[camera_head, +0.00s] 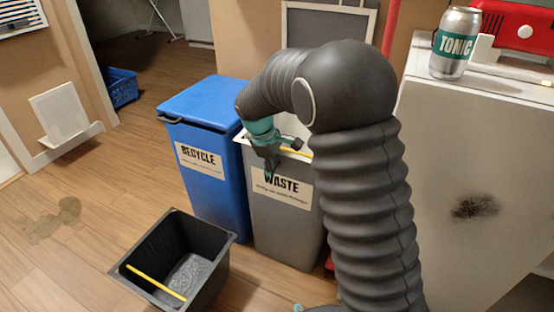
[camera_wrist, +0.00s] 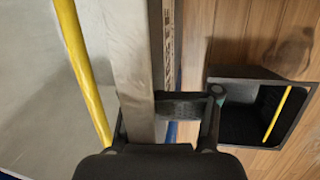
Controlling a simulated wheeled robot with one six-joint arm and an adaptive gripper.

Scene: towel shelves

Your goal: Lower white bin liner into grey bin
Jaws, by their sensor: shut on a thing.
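The grey bin (camera_head: 272,222), labelled WASTE, stands upright beside the blue bin. In the wrist view the liner (camera_wrist: 131,55) shows as a pale strip running up from between the fingers. My gripper (camera_head: 272,158) is at the front rim of the grey bin, pointing down. It also shows at the bottom of the wrist view (camera_wrist: 165,118), shut on the liner's edge. How deep the liner sits is hidden.
A yellow bar (camera_wrist: 83,70) lies along the bin's rim. The blue RECYCLE bin (camera_head: 208,165) stands left, close by. A black tub (camera_head: 218,262) with a yellow stick (camera_head: 156,283) is on the floor in front. A white cabinet (camera_head: 460,190) with a can (camera_head: 455,44) is right.

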